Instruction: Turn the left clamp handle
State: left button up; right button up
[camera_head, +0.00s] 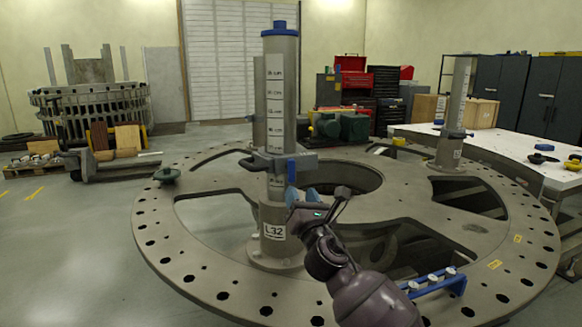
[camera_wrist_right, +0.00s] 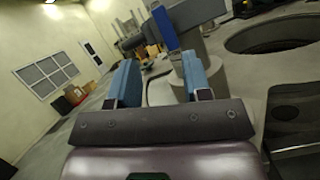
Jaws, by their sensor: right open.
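The left post (camera_head: 281,95) stands upright on the turret plate (camera_head: 205,262), with a blue cap and an L32 label at its base. A grey clamp (camera_head: 262,162) surrounds the post, and its blue handle (camera_head: 291,172) hangs down on the right side. In the right wrist view the blue handle (camera_wrist_right: 165,27) shows beyond the fingertips, between them in the picture. My right gripper (camera_head: 303,195) is open, with blue fingers just below the handle; its open jaws (camera_wrist_right: 158,75) look empty. I cannot tell if a finger touches the handle. My left gripper is out of view.
Another post (camera_head: 459,95) with a blue-handled clamp stands at the plate's right back. A blue rack (camera_head: 440,287) with small cylinders sits at the front right. The plate has large openings and a round central hole. A white table (camera_head: 500,152) stands at right.

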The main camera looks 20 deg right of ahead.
aim_at(292, 168)
jog(key=w+r+n, duration=0.1)
jog(key=w, duration=0.2)
jog(key=w+r+n, duration=0.1)
jog(key=w+r, duration=0.1)
jog(key=w, duration=0.1)
jog(key=w+r+n+b, duration=0.1)
jog(key=w, duration=0.3)
jog(key=shift+d+r, duration=0.15)
jog(key=shift+d, duration=0.15)
grip_shut()
dwell(0.3)
